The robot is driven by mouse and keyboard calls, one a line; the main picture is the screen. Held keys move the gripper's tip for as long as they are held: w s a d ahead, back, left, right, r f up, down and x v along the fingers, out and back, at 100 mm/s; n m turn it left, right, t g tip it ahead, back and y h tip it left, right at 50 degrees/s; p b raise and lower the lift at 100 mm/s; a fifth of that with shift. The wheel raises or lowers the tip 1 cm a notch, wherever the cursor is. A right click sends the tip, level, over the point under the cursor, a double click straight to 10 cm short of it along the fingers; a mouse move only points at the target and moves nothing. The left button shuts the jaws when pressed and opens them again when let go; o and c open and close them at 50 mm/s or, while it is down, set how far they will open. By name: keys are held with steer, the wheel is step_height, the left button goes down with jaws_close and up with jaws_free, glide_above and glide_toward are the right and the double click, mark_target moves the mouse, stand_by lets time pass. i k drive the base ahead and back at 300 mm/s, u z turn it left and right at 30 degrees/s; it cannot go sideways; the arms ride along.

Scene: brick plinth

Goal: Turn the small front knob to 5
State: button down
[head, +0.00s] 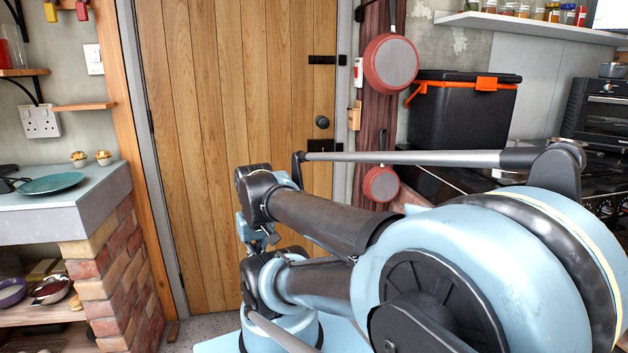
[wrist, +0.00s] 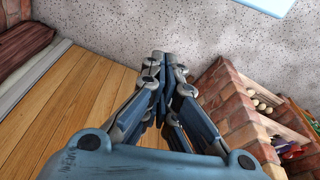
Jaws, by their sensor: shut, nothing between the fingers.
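My gripper (wrist: 168,60) is shut and empty in the wrist view, its fingertips together. It hangs over the speckled floor, between the wooden door and the brick plinth, touching nothing that I can see. I cannot pick out the small front knob for certain in either view. In the head view a black oven (head: 602,115) stands at the right edge, with a small dial on its front. Below it is a dark stove (head: 605,203), largely hidden behind my arm. My gripper is well apart from both.
The wooden door (head: 215,100) stands straight ahead. At the left, a counter on a brick plinth (head: 120,275) holds a teal plate (head: 52,184) and two small cupcakes. Red pans (head: 390,62) hang on the post. A black box (head: 462,115) with orange latches sits behind my arm.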

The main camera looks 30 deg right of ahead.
mark_target(607, 211)
steer(key=z, duration=2.9)
steer(key=k, duration=0.65)
steer(key=z, duration=0.3)
steer(key=i, duration=1.15)
steer(key=z, duration=0.2)
